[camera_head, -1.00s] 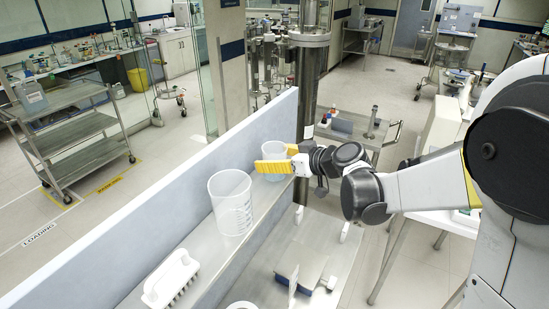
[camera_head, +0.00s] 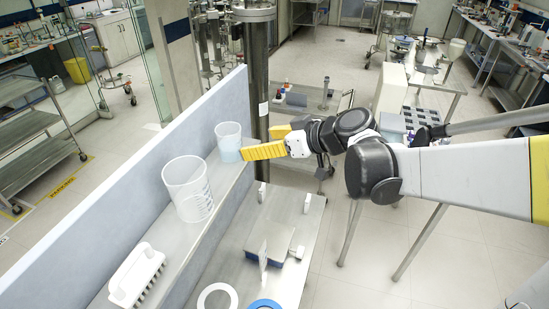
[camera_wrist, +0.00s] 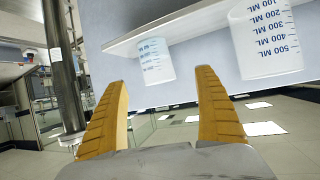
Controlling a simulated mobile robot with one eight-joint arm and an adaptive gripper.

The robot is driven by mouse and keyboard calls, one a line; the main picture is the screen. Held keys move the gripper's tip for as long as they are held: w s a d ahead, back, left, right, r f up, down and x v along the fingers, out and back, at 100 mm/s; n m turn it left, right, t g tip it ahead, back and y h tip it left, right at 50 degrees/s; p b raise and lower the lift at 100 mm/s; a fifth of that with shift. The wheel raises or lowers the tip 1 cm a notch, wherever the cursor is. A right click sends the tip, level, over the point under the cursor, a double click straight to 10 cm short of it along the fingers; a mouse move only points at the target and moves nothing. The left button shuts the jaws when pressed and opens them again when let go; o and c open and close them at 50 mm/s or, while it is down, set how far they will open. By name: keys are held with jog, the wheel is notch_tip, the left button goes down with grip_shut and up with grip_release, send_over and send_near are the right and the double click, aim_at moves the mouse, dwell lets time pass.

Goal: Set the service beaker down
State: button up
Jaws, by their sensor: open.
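A small clear beaker (camera_head: 229,143) with a bluish lower part stands upright on the narrow ledge (camera_head: 222,190) by the partition wall. It also shows inverted in the wrist view (camera_wrist: 155,62), with blue volume marks, between and beyond the fingertips. My gripper (camera_head: 258,142) is just right of this beaker, its yellow fingers spread and nothing held. In the wrist view both fingers (camera_wrist: 160,80) stand wide apart. A larger clear beaker (camera_head: 187,190) stands nearer on the same ledge. No label shows which one is the service beaker.
A white brush-like rack (camera_head: 136,276) lies on the ledge in front of the large beaker. A lower metal surface (camera_head: 284,223) holds a small boxy device (camera_head: 268,240) and rings. A steel column (camera_head: 257,90) rises just behind my gripper. The floor to the right is partly open.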

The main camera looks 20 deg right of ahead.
jog(key=s+d+f+m+h, duration=0.1)
jog(key=s+d+m+h, duration=0.1)
jog(key=s, duration=0.5)
jog(key=s+d+f+m+g+h, duration=0.1)
jog(key=s+d+f+m+h, duration=0.1)
jog(key=s, duration=0.4)
jog(key=s+d+f+m+g+h, duration=0.1)
jog(key=s+d+f+m+h, duration=0.1)
jog(key=s, duration=0.5)
jog(key=shift+s+d+m+h, duration=0.2)
jog(key=shift+s+m+h, duration=0.15)
jog(key=shift+m+h, duration=0.6)
